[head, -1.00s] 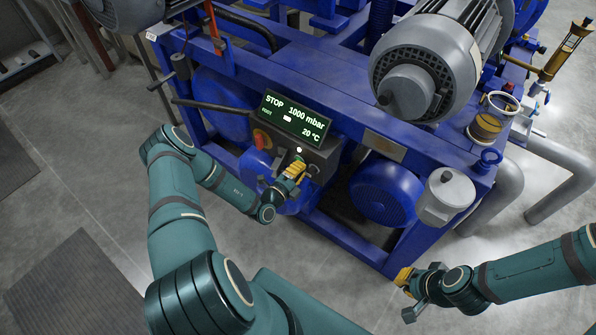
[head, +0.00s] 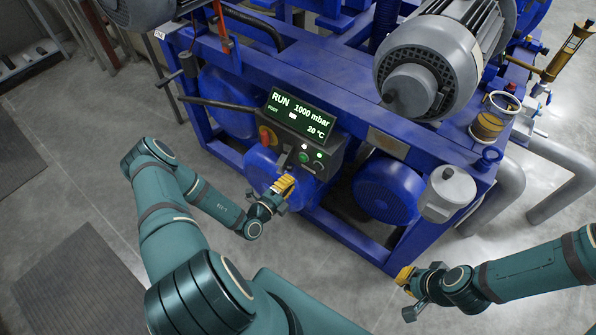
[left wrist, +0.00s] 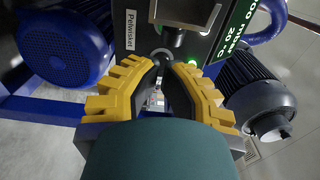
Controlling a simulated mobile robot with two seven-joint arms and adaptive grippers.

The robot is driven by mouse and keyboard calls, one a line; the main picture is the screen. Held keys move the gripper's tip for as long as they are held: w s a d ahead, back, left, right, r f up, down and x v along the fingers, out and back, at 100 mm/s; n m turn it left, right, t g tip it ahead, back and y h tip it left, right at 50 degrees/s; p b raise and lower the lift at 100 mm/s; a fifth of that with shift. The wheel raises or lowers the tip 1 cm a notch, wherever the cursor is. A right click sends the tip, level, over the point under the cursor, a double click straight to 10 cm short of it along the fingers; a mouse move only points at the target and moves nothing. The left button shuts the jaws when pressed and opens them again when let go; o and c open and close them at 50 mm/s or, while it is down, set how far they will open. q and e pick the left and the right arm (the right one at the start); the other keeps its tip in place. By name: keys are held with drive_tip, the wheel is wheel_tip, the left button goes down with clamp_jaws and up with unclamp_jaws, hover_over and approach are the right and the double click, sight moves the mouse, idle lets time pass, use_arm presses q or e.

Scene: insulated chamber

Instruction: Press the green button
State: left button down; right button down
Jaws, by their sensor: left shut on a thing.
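The control box (head: 328,147) has a display reading RUN, 1000 mbar, 20 °C. Below the display a small green light or button (head: 320,156) glows, with other small round controls close by. The green glow (left wrist: 192,63) also shows in the left wrist view, right of a dark round control. My left gripper (head: 285,186), with yellow fingers, is in front of and below the box, apart from it. Its dark fingertips (left wrist: 163,66) are drawn together; what is between them cannot be made out. My right gripper (head: 404,284) is low at right, far from the box; its opening is unclear.
A red rotary switch (head: 265,136) sits on the box's left side. The blue machine frame (head: 350,240) surrounds the box, with a blue motor (head: 388,190) to its right and a large grey motor (head: 428,65) above.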

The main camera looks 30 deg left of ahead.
use_arm(q)
drive_tip(key=s, duration=0.4)
drive_tip(key=shift+s+a, duration=0.2)
drive_tip(key=shift+s, duration=0.2)
idle(0.4)
